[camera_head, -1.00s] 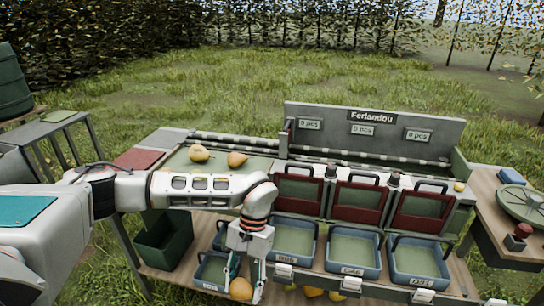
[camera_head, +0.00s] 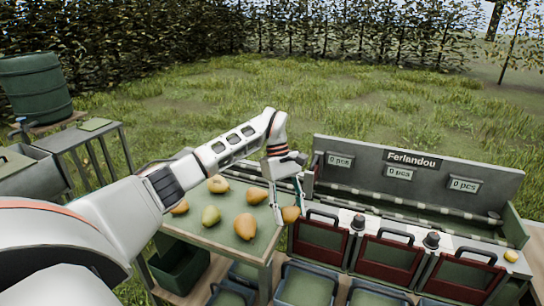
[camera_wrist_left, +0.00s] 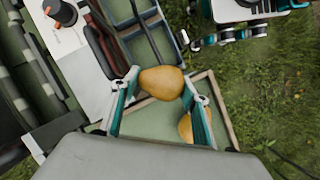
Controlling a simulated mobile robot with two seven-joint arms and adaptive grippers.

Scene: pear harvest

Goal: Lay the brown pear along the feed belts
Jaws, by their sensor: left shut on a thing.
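My left gripper (camera_head: 286,211) is shut on a golden-brown pear (camera_head: 290,214), held by the right edge of the green-topped table, near the sorter's left end. In the left wrist view the pear (camera_wrist_left: 161,83) sits between the two teal-sided fingers (camera_wrist_left: 153,96). The feed belts (camera_head: 385,205), light-and-dark strips, run along the sorter below its back panel. The held pear is apart from them in the head view. The belts also show at the left of the wrist view (camera_wrist_left: 48,82).
Several other pears (camera_head: 245,226) lie on the green table (camera_head: 190,233). Red-fronted bins (camera_head: 320,240) with dark handles and black knobs line the sorter's front. Blue crates (camera_head: 305,288) stand below. A dark green bin (camera_head: 180,268) is under the table.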

